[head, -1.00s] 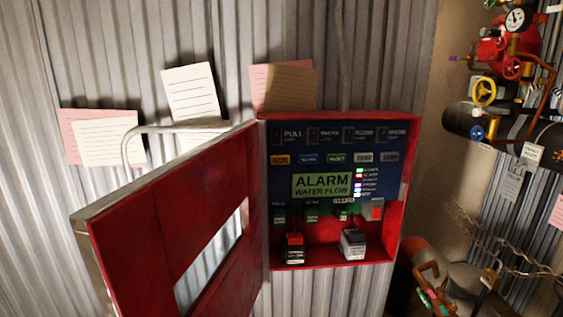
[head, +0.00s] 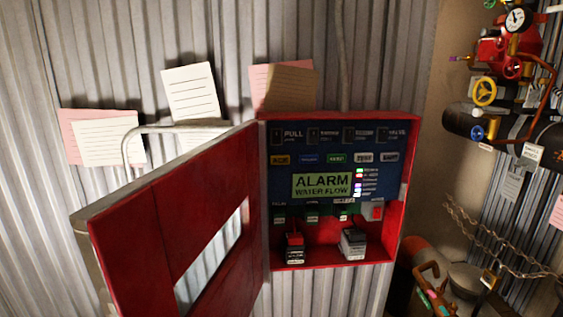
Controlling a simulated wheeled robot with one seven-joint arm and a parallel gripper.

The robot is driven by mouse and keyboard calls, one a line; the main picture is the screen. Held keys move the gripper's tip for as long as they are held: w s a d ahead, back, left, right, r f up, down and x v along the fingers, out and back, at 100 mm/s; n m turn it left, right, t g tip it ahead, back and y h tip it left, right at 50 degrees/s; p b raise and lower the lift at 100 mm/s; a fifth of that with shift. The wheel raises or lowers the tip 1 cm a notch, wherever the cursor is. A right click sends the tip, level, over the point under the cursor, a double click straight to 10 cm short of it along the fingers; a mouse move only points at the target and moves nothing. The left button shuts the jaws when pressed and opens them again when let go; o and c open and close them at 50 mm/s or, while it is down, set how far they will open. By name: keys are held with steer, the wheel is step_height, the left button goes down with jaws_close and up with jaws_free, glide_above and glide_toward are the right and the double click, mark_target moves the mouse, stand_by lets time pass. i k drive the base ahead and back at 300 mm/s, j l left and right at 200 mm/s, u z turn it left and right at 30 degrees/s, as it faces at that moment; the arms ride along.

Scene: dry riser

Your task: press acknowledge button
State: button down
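A red alarm panel box (head: 402,230) is fixed to the corrugated wall, with its red door (head: 140,230) swung open to the left. Inside is a dark blue control face with a lit green display (head: 322,185) reading "ALARM WATER FLOW". A row of small buttons lies above the display. My gripper is not in view.
The open door, with a window cut-out, stands out left of the panel. Two small devices, a red-topped one (head: 295,249) and a grey one (head: 353,244), sit low in the box. Red valve piping (head: 500,55) and a chain (head: 500,250) are at right. Paper notes hang above.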

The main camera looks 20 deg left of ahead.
mark_target(276, 160)
steer(key=l+u, duration=0.2)
steer(key=u, duration=0.2)
steer(key=l+u, duration=0.2)
steer(key=u, duration=0.25)
steer(key=l+u, duration=0.2)
steer(key=u, duration=0.2)
